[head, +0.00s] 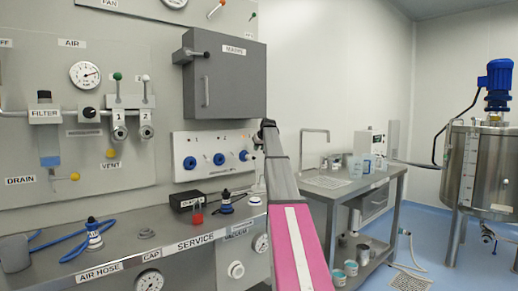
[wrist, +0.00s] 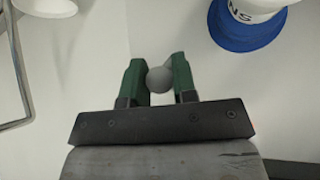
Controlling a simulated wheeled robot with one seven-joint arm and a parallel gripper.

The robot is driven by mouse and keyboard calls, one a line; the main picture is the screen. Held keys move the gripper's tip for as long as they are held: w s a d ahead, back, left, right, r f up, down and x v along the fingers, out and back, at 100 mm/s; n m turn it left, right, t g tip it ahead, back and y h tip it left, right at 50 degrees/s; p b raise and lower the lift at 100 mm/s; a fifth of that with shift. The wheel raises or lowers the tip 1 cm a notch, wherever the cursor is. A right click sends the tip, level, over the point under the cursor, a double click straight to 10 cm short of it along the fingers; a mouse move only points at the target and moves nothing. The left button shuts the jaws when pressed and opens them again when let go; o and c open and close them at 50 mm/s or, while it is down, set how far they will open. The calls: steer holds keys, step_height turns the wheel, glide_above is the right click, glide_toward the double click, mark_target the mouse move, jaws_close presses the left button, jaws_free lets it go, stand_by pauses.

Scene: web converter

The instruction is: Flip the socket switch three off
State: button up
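The white socket panel (head: 212,140) is on the wall in the middle of the head view. It has a row of blue round sockets (head: 219,159), and my arm covers its right end. In the head view my gripper is hidden by my arm. In the wrist view my gripper (wrist: 159,75) has its two green fingers apart, with a small grey ball-shaped knob (wrist: 159,79) between them. The knob looks close to both fingers; I cannot tell whether they press on it. I cannot tell the switch number. A blue-and-white socket (wrist: 248,22) with partly cut-off lettering is at the upper right.
A dark grey cabinet (head: 225,75) is above the panel. A pale rounded knob (wrist: 45,6) and a bent metal bar (wrist: 20,65) are at the wrist view's left.

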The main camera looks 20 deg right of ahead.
steer(key=shift+c, duration=0.6)
steer(key=shift+s+f, duration=0.1)
steer(key=shift+s+f+t+y, duration=0.25)
steer(key=shift+f+t+y, duration=0.2)
steer(key=shift+t, duration=0.75)
steer(key=shift+d+f+m+t+y, duration=0.1)
steer(key=shift+f+m+t+y, duration=0.2)
steer(key=shift+t, duration=0.45)
steer(key=shift+f+m+t+h, duration=0.1)
steer(key=shift+f+t, duration=0.25)
steer(key=shift+t, duration=0.4)
steer(key=shift+w, duration=0.1)
steer(key=o, duration=0.9)
